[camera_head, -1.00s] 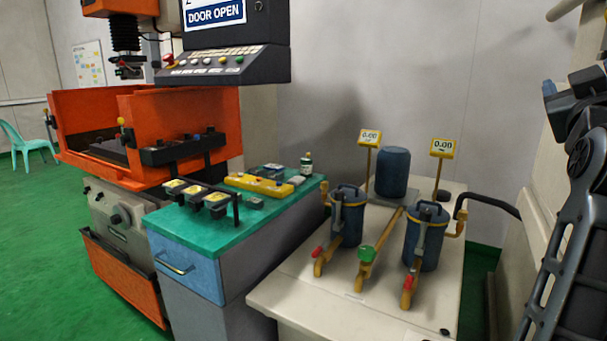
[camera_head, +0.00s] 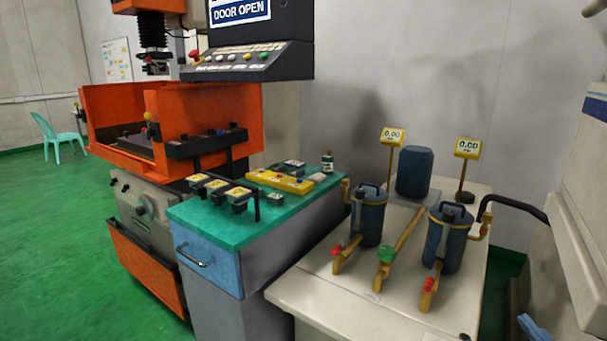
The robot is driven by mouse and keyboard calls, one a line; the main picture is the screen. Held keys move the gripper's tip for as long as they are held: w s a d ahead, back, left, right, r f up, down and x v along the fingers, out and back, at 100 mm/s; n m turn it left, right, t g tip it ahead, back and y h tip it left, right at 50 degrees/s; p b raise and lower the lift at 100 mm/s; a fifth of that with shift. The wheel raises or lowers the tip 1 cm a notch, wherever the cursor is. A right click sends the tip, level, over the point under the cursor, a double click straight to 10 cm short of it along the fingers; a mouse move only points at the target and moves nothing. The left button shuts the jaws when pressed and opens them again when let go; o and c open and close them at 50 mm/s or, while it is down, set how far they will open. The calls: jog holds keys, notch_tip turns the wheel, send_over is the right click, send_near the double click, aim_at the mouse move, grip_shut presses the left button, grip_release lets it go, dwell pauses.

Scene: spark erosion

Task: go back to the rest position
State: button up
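My gripper is not in view, and I cannot see whether it holds anything. No part of my arm shows clearly now, apart from what may be a dark and blue piece at the bottom right edge. The orange spark erosion machine (camera_head: 205,110) stands at the left with its "DOOR OPEN" screen above a button panel. The teal-topped cabinet (camera_head: 195,228) stands beside it, with a yellow block (camera_head: 278,180) and several small yellow-labelled parts on top.
A pale bench (camera_head: 345,303) at the right carries two blue filter canisters (camera_head: 368,220), (camera_head: 445,240), a dark blue cylinder (camera_head: 414,172) and two gauges reading 0.00. A pale housing (camera_head: 580,240) borders the right. Green floor (camera_head: 60,250) is clear at the left.

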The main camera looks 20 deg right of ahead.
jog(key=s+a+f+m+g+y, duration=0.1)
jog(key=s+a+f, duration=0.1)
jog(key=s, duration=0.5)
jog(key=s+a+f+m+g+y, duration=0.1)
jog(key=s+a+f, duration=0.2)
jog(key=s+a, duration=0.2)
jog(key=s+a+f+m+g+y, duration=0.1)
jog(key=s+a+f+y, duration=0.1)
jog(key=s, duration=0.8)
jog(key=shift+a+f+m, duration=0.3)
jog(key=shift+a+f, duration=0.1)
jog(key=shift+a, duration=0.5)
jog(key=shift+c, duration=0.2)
